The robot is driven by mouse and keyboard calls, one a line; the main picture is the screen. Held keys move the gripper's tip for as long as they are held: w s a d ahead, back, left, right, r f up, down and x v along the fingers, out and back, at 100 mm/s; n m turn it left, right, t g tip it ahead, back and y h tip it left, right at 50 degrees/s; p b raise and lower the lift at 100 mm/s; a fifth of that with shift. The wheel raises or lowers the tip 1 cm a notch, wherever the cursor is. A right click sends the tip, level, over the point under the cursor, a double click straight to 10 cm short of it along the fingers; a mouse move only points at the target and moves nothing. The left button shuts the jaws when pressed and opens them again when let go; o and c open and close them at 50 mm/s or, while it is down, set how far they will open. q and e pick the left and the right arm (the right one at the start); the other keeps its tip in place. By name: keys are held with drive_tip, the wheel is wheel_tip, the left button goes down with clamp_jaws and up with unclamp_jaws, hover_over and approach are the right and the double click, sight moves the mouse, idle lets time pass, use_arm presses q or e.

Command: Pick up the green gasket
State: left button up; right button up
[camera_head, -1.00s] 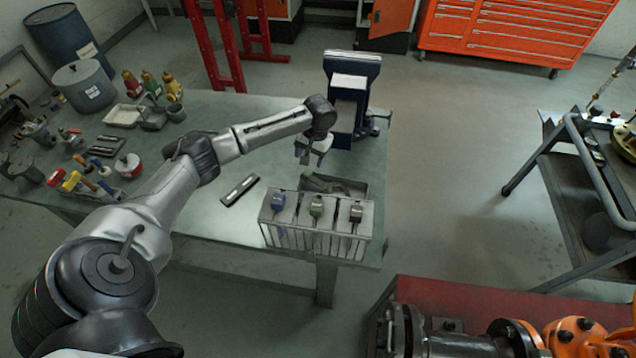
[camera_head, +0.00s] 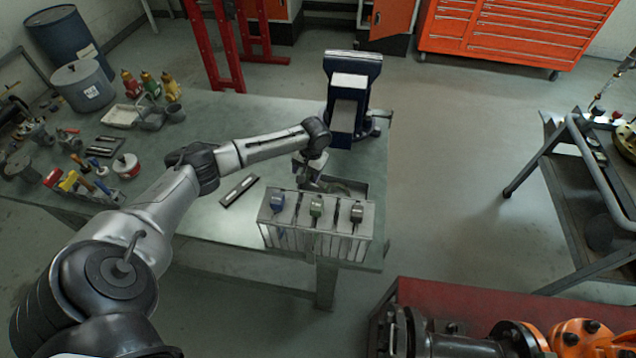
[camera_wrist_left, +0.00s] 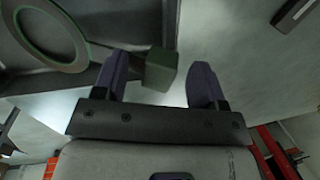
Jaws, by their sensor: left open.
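The green gasket (camera_wrist_left: 50,35) shows in the left wrist view as a flat grey ring with green edges, lying in a grey tray at the upper left. A green block (camera_wrist_left: 160,70), which looks like its tab, shows between my left gripper's fingers. My left gripper (camera_wrist_left: 159,80) is open, with one finger on each side of the block; I cannot tell whether either touches it. In the head view my left gripper (camera_head: 309,183) is low over the tray (camera_head: 355,187) behind the rack, and hides most of the gasket. My right gripper is not in view.
A metal rack (camera_head: 316,238) with blue, green and dark tabs stands just in front of the tray. A blue vise (camera_head: 350,105) stands behind. A dark flat bar (camera_head: 240,190) lies to the left. Bare bench top (camera_head: 215,220) lies around it.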

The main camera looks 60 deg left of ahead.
use_arm(q)
drive_tip(key=shift+c, duration=0.5)
drive_tip(key=shift+c, duration=0.7)
drive_tip(key=c, duration=0.9)
wheel_tip(320, 180, up, 9)
drive_tip(key=shift+f+p, duration=0.2)
drive_tip(key=shift+p, duration=0.75)
drive_tip(key=d+r+p, duration=0.1)
drive_tip(key=p, duration=0.5)
drive_tip(key=d+r+n+y+p, duration=0.1)
drive_tip(key=d+r+p, duration=0.1)
drive_tip(key=p, duration=0.5)
drive_tip(key=s+d+r+n+p, duration=0.1)
drive_tip(key=d+r+p, duration=0.1)
drive_tip(key=p, duration=0.4)
drive_tip(key=shift+g+y+p, duration=0.3)
drive_tip(key=shift+g, duration=0.1)
